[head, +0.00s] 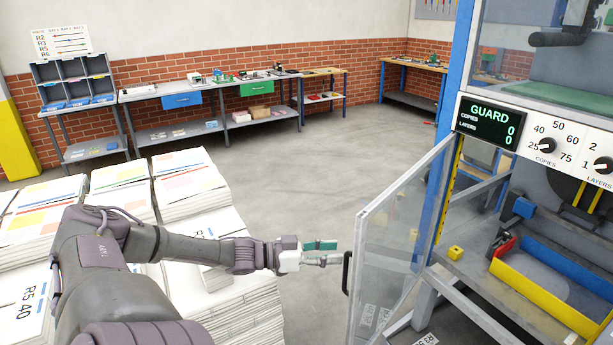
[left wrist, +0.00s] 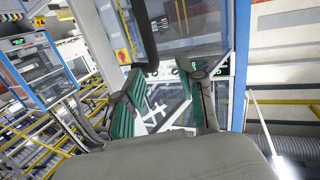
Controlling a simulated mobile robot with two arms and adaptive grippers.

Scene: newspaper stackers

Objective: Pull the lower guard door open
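The lower guard door (head: 395,245) is a clear panel in a pale frame, standing swung out from the machine's blue post in the head view. Its black handle (head: 347,272) is on the door's free edge, facing my left gripper (head: 324,252). The gripper is open, with its green-padded fingers just left of the handle and no clear contact. In the left wrist view, the fingers (left wrist: 165,95) are spread apart, and a dark bar that looks like the handle (left wrist: 145,35) ends near the gap between them. My right gripper is not in view.
The machine panel (head: 487,122) reads GUARD with copies 0 and layers 0. Inside are a yellow-edged tray (head: 545,300) and a small yellow block (head: 455,253). Newspaper stacks (head: 190,185) stand beside my left arm. The floor (head: 290,180) beyond is clear.

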